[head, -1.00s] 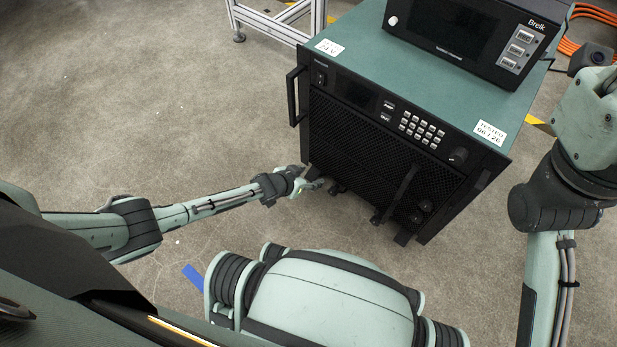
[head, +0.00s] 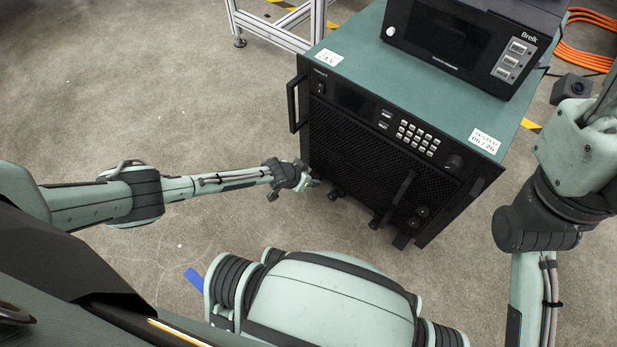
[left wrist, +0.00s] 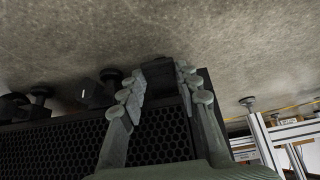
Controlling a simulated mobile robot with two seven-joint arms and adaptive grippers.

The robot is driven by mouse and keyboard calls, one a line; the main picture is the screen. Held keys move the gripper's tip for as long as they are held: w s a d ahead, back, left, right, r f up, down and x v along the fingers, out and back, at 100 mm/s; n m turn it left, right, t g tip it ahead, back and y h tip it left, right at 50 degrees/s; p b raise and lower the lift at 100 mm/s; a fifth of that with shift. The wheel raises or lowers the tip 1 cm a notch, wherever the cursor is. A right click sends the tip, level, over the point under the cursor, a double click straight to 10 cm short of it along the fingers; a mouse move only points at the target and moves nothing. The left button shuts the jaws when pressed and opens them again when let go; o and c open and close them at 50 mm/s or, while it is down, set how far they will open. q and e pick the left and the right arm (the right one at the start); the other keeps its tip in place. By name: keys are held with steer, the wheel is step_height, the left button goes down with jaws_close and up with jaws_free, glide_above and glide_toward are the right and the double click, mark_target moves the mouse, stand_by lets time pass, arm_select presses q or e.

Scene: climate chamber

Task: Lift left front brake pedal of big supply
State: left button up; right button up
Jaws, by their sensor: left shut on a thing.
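The big supply (head: 400,75) is a cabinet with a green top and a black mesh front, standing on casters in the head view. My left gripper (head: 309,181) is at its lower front left corner. In the left wrist view, my left gripper (left wrist: 158,88) has its two fingers on either side of a dark flat piece, the left front brake pedal (left wrist: 158,69), and is shut on it. In the head view the pedal is hidden behind the gripper. My right arm shows at the right, but its gripper is out of view.
A black Breik instrument (head: 455,45) stands on the supply. An aluminium frame (head: 272,28) stands behind left, and an orange cable (head: 590,40) and a small black device (head: 572,88) lie behind right. The floor in front and left is clear.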

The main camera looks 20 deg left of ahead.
arm_select(q)
steer(key=shift+w+d+r+g+y, duration=0.1)
steer(key=shift+w+r+g+y, duration=0.3)
steer(key=shift+g, duration=0.4)
steer(key=shift+s+r+g, duration=0.2)
steer(key=shift+r+g, duration=0.05)
steer(key=shift+g, duration=0.25)
steer(key=o, duration=1.1)
steer(key=v, duration=1.2)
